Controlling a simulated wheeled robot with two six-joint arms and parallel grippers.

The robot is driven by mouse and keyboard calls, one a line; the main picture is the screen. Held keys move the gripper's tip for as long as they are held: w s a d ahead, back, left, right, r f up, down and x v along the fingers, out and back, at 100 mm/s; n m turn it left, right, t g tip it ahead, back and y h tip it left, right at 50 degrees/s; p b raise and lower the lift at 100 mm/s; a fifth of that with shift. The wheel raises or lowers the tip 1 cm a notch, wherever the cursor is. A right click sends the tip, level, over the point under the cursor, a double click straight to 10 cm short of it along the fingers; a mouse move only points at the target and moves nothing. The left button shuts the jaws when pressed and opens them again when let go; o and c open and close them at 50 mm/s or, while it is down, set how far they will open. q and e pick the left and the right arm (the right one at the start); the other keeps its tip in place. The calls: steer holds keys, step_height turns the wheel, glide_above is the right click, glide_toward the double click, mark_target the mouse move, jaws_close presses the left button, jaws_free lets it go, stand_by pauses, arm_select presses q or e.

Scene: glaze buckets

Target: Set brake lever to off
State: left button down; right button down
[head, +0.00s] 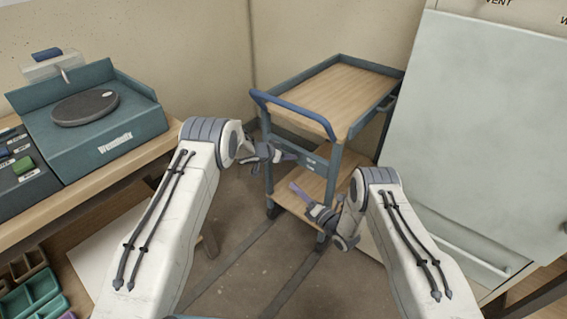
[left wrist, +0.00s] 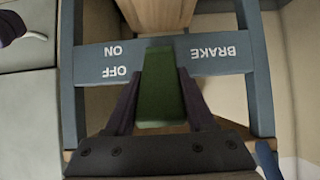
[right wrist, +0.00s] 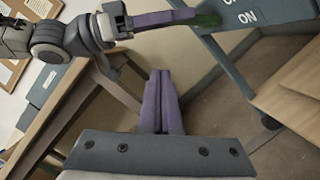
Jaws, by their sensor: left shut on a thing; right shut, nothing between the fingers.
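The brake lever is a green block (left wrist: 160,82) on the cart's blue-grey brake panel (left wrist: 100,58). In the left wrist view the panel's lettering is upside down, with OFF and ON left of the lever and BRAKE right of it. My left gripper (head: 290,156) is shut on the lever, with a purple finger on each side. The lever's green end (right wrist: 208,20) also shows in the right wrist view. Which mark the lever stands at is not clear. My right gripper (head: 294,188) is shut and empty, below and apart from the panel; its fingers (right wrist: 160,75) touch each other.
The cart (head: 345,90) has a wooden top, a lower shelf (head: 295,203) and a blue handle (head: 292,113). A teal turntable machine (head: 100,130) stands on the left bench. A pale cabinet (head: 490,130) is close on the right. Open floor lies before the cart.

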steer(key=w+a+r+n, duration=0.1)
steer(key=w+a+r, duration=0.3)
steer(key=w, duration=0.4)
steer(key=shift+w+a+r+y, duration=0.2)
steer(key=shift+a+y, duration=0.1)
steer(key=shift+a, duration=0.2)
